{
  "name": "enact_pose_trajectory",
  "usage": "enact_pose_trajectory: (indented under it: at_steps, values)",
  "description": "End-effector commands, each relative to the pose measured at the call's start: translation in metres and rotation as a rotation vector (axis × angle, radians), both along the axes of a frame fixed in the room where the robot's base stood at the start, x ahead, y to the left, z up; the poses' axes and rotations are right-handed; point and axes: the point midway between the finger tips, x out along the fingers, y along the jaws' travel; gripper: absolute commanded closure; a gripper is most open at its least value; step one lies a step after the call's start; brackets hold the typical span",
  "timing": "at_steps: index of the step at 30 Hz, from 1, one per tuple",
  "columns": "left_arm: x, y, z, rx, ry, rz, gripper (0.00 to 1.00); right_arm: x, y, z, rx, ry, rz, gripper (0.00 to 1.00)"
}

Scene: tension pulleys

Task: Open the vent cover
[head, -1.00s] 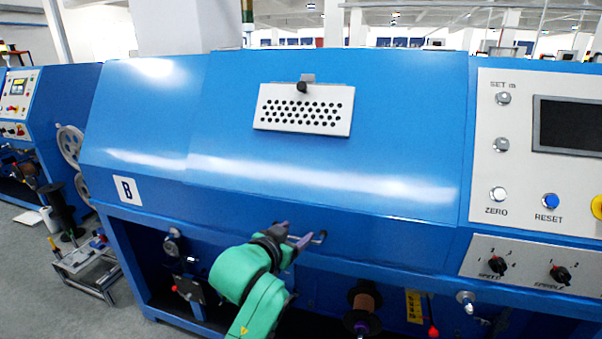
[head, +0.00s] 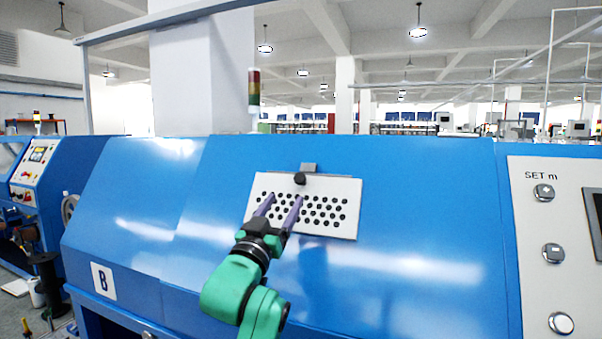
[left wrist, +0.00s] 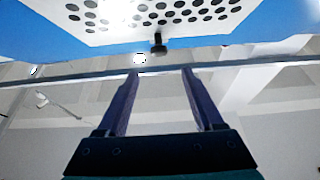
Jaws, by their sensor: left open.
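The vent cover (head: 330,222) is a white plate with rows of black holes on the sloping blue machine front. It lies closed against the panel. A black knob (head: 300,179) sits at its top edge, below a small grey bracket (head: 309,168). My left gripper (head: 284,198) is open and empty, its purple fingers in front of the cover's left half, below the knob in the head view. In the left wrist view, the cover (left wrist: 150,12) and knob (left wrist: 158,44) show beyond the open fingertips (left wrist: 158,72), apart from them. My right gripper is not in view.
The blue machine panel (head: 420,215) surrounds the cover, with clear space on both sides. A control panel with buttons (head: 553,253) is at the right. A signal light (head: 254,88) stands behind the machine at a white pillar.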

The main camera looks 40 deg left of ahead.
Motion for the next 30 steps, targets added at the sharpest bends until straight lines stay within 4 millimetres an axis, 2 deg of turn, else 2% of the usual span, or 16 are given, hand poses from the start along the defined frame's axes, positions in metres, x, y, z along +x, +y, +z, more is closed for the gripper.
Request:
enact_pose_trajectory:
  at_steps: [1, 5, 8, 12, 15, 22, 23, 27, 28, 30]
  values:
    - [0.012, 0.005, 0.013, -0.002, 0.001, 0.001, 0.32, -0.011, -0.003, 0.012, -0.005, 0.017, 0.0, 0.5]
    - [0.044, 0.015, 0.027, -0.002, 0.002, 0.001, 0.32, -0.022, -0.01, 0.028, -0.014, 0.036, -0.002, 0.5]
    - [0.066, 0.023, 0.036, -0.002, 0.001, 0.001, 0.32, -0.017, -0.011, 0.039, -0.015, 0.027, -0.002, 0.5]
    - [0.087, 0.03, 0.043, -0.002, 0.002, 0.0, 0.32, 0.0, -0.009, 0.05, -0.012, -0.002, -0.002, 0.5]
    - [0.094, 0.032, 0.043, 0.0, 0.002, -0.001, 0.32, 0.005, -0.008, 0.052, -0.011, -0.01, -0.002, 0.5]
    - [0.095, 0.033, 0.042, 0.0, 0.002, -0.001, 0.32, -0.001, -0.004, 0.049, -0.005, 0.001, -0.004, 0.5]
    - [0.095, 0.033, 0.042, 0.0, 0.002, -0.001, 0.39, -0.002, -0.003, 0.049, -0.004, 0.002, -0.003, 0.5]
    - [0.095, 0.033, 0.042, 0.0, 0.002, -0.001, 0.93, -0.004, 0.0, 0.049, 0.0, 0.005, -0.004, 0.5]
    - [0.095, 0.033, 0.042, 0.0, 0.002, -0.001, 1.0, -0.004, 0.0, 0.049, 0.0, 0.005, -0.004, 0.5]
    - [0.095, 0.033, 0.042, 0.0, 0.002, -0.001, 1.0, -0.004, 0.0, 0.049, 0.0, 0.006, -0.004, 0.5]
